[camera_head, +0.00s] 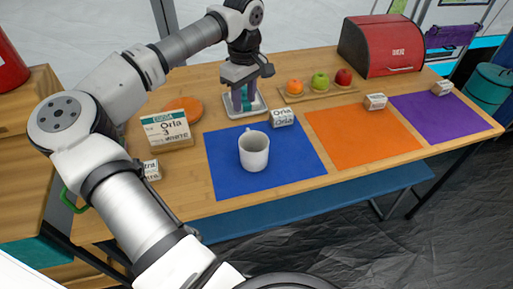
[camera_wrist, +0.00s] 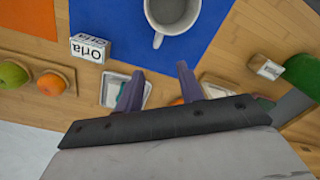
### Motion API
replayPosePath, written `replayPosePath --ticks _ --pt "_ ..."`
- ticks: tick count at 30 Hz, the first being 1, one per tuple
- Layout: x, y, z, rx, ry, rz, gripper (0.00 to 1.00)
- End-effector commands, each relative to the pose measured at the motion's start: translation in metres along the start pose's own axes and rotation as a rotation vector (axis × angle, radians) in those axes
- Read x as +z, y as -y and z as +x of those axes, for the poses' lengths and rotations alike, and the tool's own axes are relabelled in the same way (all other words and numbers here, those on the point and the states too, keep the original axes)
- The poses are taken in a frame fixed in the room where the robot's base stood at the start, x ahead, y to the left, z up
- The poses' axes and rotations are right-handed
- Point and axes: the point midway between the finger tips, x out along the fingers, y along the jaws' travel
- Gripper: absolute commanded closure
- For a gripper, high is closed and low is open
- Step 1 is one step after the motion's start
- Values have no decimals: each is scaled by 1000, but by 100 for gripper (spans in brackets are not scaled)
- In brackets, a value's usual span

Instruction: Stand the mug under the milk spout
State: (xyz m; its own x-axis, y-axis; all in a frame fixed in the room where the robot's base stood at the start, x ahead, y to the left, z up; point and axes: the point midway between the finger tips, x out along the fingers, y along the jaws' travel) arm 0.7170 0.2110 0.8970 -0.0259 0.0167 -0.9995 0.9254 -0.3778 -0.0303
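A white mug (camera_head: 254,152) stands upright on the blue mat (camera_head: 225,178), its handle toward the back left. In the wrist view the mug (camera_wrist: 172,8) shows at the top, its inside grey and its handle toward my gripper. My gripper (camera_head: 242,101) is behind the mug, pointing down over a small white tray (camera_head: 231,113). Its two purple fingers (camera_wrist: 158,85) are apart, with nothing between them, and clear of the mug. I cannot make out a milk spout in either view; my arm and gripper hide part of the table's back.
A white name block (camera_head: 282,117) stands behind the mug. A boxy sign (camera_head: 166,130) and orange disc (camera_head: 184,109) are left. A wooden fruit tray (camera_head: 320,97), a red bread box (camera_head: 382,46), and orange (camera_head: 362,136) and purple (camera_head: 440,119) mats are right.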

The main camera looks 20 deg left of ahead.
Motion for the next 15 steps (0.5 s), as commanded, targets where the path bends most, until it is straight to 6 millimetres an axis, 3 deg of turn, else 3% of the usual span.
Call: replayPosePath --ticks 6,15 --pt "2 -1 44 2 6 2 62" --pt "3 -2 71 5 6 2 62"
